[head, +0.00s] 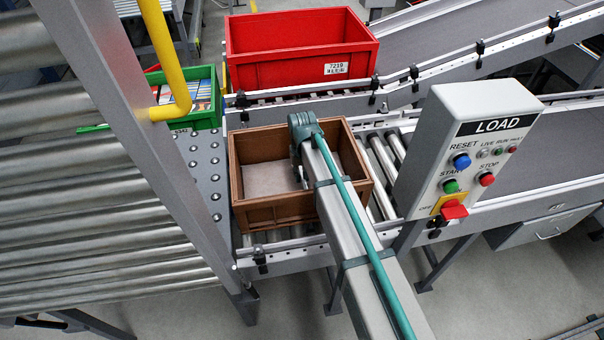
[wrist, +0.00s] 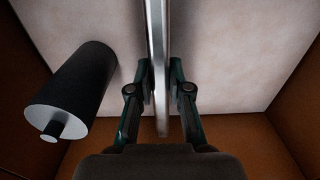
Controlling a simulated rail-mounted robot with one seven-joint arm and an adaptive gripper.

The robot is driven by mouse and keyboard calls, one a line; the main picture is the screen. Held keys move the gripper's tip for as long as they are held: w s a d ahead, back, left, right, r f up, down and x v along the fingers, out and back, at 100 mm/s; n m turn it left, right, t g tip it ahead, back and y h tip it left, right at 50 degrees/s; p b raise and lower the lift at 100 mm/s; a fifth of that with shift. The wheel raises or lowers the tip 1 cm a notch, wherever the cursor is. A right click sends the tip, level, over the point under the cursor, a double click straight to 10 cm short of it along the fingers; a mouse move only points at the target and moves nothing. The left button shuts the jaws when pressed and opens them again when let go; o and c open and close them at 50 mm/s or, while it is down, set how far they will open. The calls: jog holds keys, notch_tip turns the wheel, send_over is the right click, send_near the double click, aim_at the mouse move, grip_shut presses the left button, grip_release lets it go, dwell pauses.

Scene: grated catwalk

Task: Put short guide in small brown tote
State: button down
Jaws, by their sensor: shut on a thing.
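The small brown tote (head: 275,214) stands on the roller conveyor in the head view, with a pale floor inside. My gripper (wrist: 160,88) is inside or just over the tote, shut on a thin, bright metal strip that I take to be the short guide (wrist: 158,40). The strip runs lengthwise between the fingers, over the tote's pale floor. I cannot tell whether it touches the floor. In the head view my arm hides the tote's right part and most of the guide.
A black roller with a grey end (wrist: 72,95) lies left of the gripper in the wrist view. A red tote (head: 300,65) stands behind, and a green tote (head: 204,120) at left. The LOAD control box (head: 465,150) stands close at right. A yellow rail (head: 165,60) rises at left.

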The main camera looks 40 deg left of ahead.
jog(key=shift+f, duration=0.25)
jog(key=c, duration=1.1)
grip_release()
jog(key=shift+r, duration=0.15)
notch_tip(320, 180, up, 13)
jog(key=b, duration=0.2)
jog(key=shift+b, duration=0.35)
